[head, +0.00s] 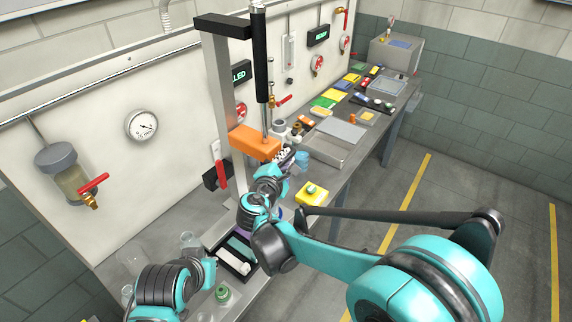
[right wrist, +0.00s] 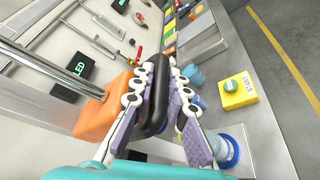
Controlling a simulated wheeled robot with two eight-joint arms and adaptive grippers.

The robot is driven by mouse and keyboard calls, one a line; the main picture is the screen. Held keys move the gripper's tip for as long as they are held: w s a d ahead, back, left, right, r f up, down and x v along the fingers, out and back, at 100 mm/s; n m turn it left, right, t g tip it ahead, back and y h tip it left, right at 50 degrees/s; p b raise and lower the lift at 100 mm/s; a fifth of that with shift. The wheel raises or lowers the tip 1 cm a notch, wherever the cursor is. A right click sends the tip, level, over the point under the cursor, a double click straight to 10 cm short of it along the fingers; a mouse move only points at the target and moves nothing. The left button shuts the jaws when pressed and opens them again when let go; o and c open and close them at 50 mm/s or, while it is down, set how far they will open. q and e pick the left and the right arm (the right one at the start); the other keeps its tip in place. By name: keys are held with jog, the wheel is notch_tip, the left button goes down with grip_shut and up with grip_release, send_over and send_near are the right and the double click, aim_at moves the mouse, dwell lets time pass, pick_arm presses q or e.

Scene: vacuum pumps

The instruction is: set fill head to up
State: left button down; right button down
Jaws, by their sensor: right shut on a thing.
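The fill head is an orange block (head: 255,143) on an upright metal column (head: 220,85), in the lower half of the column. A shiny rod runs down to it from a black cylinder (head: 259,55). The block also shows in the right wrist view (right wrist: 104,106), with a black handle (right wrist: 157,95) on its side. My right gripper (head: 284,155) is at the side of the block. In the right wrist view its two padded fingers (right wrist: 160,92) lie on both sides of the black handle, shut on it.
A yellow box with a green START button (head: 312,194) stands on the bench close to my right forearm. A dark tray (head: 237,254), glassware (head: 188,240) and a green-capped item (head: 222,293) lie nearer. A red-handled valve (head: 93,186) is on the wall panel.

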notch_tip(320, 180, up, 14)
jog(key=p, duration=0.6)
jog(key=shift+f+p, duration=0.15)
jog(key=shift+p, duration=0.25)
jog(key=shift+w, duration=0.1)
jog(key=c, duration=1.5)
grip_release()
jog(key=v, duration=1.2)
